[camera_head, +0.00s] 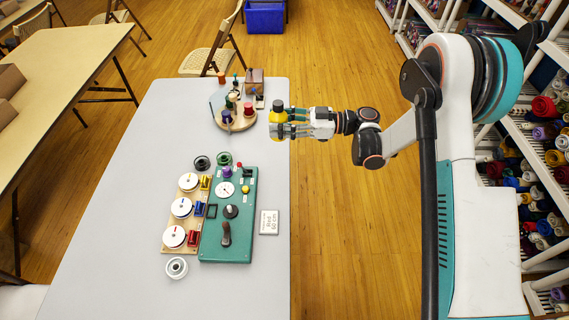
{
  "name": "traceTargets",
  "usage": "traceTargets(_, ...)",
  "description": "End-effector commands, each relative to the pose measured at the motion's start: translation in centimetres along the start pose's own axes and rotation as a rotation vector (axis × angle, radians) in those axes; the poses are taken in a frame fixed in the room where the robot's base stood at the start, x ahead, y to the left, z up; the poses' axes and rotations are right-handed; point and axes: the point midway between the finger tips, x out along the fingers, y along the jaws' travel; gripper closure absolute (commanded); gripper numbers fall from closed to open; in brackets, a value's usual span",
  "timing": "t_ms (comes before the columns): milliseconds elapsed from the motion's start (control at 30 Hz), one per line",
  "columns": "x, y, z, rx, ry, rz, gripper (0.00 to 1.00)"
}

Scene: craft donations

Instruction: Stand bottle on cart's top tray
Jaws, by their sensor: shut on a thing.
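A yellow bottle (276,117) with a black cap is upright between the fingers of my gripper (285,130). My gripper reaches in from the right and is shut on the bottle, at the right edge of the grey table. Whether the bottle's base touches the table cannot be told. The fingers hide part of the bottle. No cart with a top tray can be made out in this view.
Just left of the bottle is a round wooden board (236,124) with spools. A green board (230,243) with knobs and a wooden spool rack (168,232) lie nearer. The table's (125,270) left side is clear. Shelves (515,130) stand right; a folding chair (213,58) stands behind.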

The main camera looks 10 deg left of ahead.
Motion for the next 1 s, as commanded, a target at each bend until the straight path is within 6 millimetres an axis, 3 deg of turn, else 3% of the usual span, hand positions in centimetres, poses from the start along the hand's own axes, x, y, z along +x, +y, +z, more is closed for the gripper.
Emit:
traceTargets(167,0.0,0.0,2.0,0.0,0.0,-0.001,0.87)
traceTargets(500,0.0,0.0,10.3,0.0,0.001,0.0,0.87)
traceTargets(700,0.0,0.0,14.4,0.0,0.001,0.001,0.87)
traceTargets(1000,0.0,0.0,16.4,0.0,0.001,0.001,0.87)
